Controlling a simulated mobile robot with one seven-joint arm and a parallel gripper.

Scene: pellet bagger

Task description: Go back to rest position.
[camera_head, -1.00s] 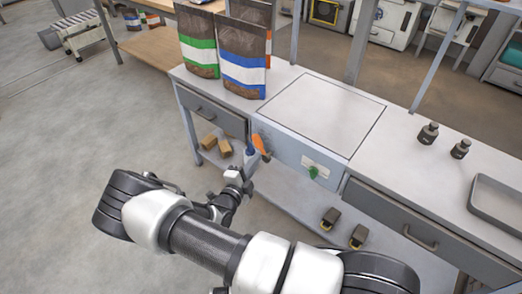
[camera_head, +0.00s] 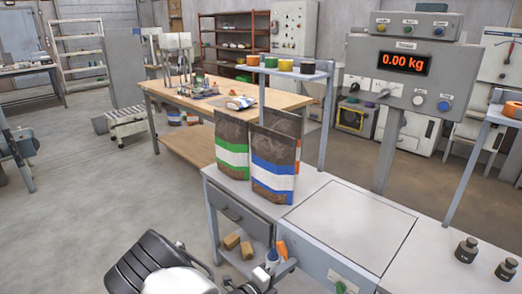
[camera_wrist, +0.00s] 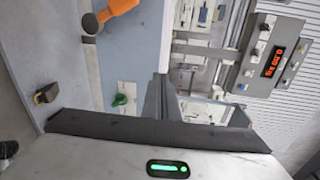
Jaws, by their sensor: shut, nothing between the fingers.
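My gripper (camera_wrist: 160,98) shows in the wrist view with its dark fingers together and nothing between them. It is in front of the pellet bagger bench, and nothing visible touches the fingertips. In the head view my arm shows only at the bottom edge, left of the bench front, and its end is small and partly cut off. The bench top (camera_head: 355,222) carries a bag with a green band (camera_head: 232,147) and a bag with a blue band (camera_head: 273,163), both upright.
An orange-handled tool (camera_wrist: 115,12) and a green knob (camera_wrist: 120,99) are at the bench front. The scale display (camera_head: 402,63) reads 0.00 kg. Two dark weights (camera_head: 466,250) stand on the bench at right. Open floor (camera_head: 110,185) lies to the left.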

